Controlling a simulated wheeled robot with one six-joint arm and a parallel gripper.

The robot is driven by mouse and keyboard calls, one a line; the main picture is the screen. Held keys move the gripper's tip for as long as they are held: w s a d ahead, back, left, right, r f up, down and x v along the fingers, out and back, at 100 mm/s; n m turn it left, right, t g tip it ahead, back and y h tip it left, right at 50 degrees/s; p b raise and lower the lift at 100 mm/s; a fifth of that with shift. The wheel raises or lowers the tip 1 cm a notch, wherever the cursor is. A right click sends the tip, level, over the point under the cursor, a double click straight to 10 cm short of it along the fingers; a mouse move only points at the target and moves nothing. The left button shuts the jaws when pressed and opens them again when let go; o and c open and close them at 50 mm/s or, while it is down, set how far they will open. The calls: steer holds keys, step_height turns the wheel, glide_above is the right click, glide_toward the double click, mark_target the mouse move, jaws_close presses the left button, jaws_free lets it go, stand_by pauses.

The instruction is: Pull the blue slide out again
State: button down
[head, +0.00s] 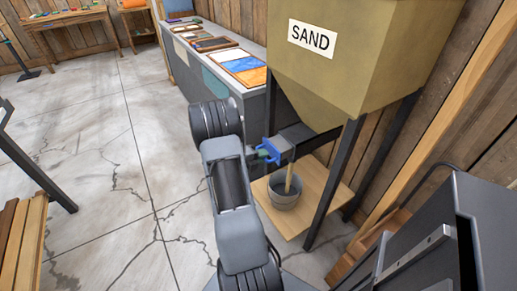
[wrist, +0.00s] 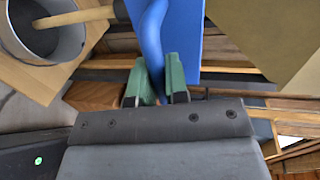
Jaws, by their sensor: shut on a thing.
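The tan hopper (head: 360,55) labelled SAND stands at the right on dark legs. The blue slide (head: 269,151) sticks out of the grey spout (head: 296,138) under it, with its handle towards my arm. My gripper (wrist: 158,80) has green fingers shut on the slide's blue handle; the blue plate (wrist: 188,35) shows beyond them. A tan stream of sand (head: 289,180) runs from below the spout into the grey bucket (head: 285,198). The bucket also shows in the wrist view (wrist: 68,42). How far the slide sits inside the spout is hidden.
The bucket stands on a wooden board (head: 310,211) between the hopper legs. A grey counter (head: 252,110) with framed trays (head: 238,66) runs behind my arm. A dark cabinet (head: 450,235) is at the lower right.

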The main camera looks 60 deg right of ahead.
steer(key=shift+a+f, duration=0.1)
steer(key=shift+a, duration=0.05)
steer(key=c, duration=1.3)
jaws_free()
steer(key=shift+w+a, duration=0.15)
steer(key=shift+o, duration=0.8)
steer(key=p+v, duration=0.2)
steer(key=v, duration=1.1)
steer(key=shift+w+a, duration=0.2)
steer(key=shift+a, duration=0.05)
